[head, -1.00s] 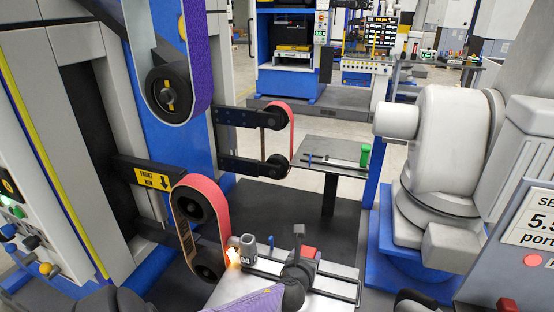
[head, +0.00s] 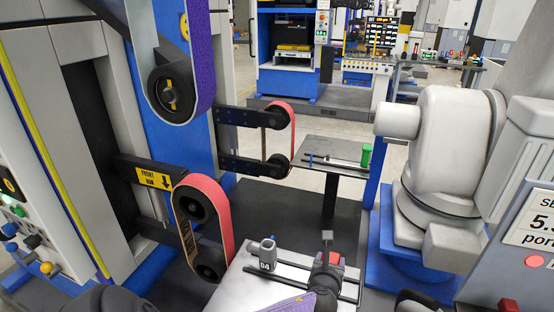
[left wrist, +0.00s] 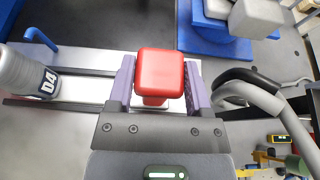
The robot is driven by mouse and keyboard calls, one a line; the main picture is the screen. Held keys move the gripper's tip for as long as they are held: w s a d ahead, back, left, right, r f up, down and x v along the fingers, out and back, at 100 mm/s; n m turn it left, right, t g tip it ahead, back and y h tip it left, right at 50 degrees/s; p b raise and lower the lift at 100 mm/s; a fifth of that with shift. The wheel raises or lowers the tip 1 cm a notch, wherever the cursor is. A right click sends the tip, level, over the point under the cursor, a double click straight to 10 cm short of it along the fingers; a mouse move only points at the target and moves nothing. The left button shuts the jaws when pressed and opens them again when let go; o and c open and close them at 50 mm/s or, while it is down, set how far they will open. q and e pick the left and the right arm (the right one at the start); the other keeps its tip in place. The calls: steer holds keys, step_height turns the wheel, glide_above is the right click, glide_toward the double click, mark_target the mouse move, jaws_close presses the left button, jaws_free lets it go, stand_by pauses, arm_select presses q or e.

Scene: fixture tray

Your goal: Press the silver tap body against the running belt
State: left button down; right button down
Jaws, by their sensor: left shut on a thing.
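My left gripper (head: 326,280) is at the tray's right part. In the left wrist view its purple fingers (left wrist: 160,85) are shut on a red block (left wrist: 160,74), right of the tap body. My right gripper is not recognisable in view.
A purple belt (head: 203,60) hangs at upper left, and another red belt (head: 291,130) stands farther back. Dark rails (head: 290,268) run along the tray. A pale, blue-based machine (head: 440,140) stands at right. A small table (head: 335,152) stands behind.

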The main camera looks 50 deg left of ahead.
arm_select(q)
steer(key=d, duration=0.1)
steer(key=w+d, duration=0.1)
steer(key=d, duration=0.1)
steer(key=shift+w+f, duration=0.1)
steer(key=shift+w, duration=0.2)
steer(key=shift+w+d, duration=0.1)
steer(key=shift+w, duration=0.05)
jaws_free()
steer(key=p+v, duration=0.5)
steer(key=v, duration=0.5)
